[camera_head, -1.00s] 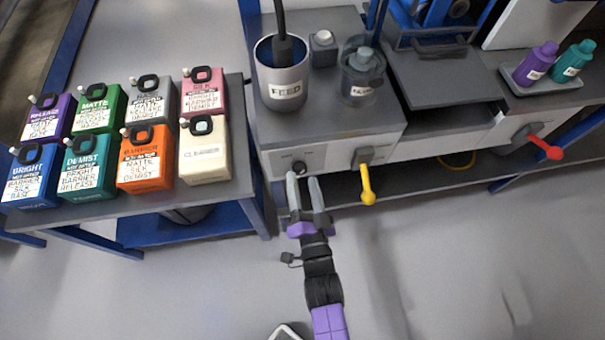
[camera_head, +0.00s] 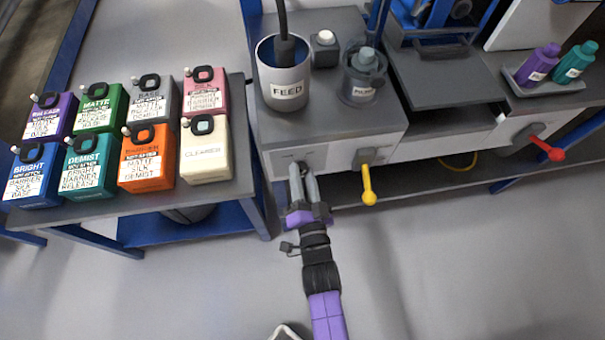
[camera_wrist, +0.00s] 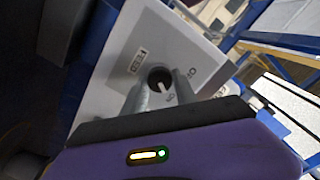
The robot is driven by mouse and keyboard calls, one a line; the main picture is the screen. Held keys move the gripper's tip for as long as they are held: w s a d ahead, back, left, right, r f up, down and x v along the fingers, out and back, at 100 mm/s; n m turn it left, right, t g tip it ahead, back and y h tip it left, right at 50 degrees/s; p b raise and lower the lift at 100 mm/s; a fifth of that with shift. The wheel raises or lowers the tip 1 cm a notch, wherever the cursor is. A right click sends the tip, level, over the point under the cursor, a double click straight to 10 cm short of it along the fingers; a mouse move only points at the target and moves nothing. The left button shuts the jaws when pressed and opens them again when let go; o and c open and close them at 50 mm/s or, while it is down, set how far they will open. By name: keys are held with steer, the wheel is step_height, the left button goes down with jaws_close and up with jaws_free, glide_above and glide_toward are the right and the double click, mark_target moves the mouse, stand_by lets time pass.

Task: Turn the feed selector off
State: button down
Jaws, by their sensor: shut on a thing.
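The feed selector is a small round dark knob (camera_wrist: 158,75) on a pale panel, with a light pointer mark at its lower right. A label (camera_wrist: 138,60) and small markings, too blurred to read surely, lie around it. My gripper (camera_wrist: 160,92) is shut on the knob, one finger on each side. In the head view my gripper (camera_head: 302,168) reaches up to the front panel (camera_head: 281,160) below the FEED pot (camera_head: 284,88). The fingers mostly hide the knob there.
A yellow-handled lever (camera_head: 368,186) hangs close to the right of my gripper, and a red one (camera_head: 546,149) is farther right. Several labelled cans, such as the cream one (camera_head: 205,155), stand on the left bench. The floor in front is free.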

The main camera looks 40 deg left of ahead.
steer(key=n+b, duration=0.1)
steer(key=n, duration=0.1)
steer(key=shift+d+n, duration=0.1)
steer(key=shift+n, duration=0.3)
steer(key=n+b, duration=0.1)
steer(key=n, duration=0.2)
steer(key=shift+n, duration=0.3)
steer(key=n+b, duration=0.1)
steer(key=n, duration=0.4)
steer(key=shift+n, duration=0.4)
steer(key=c, duration=1)
jaws_free()
steer(key=shift+s, duration=0.1)
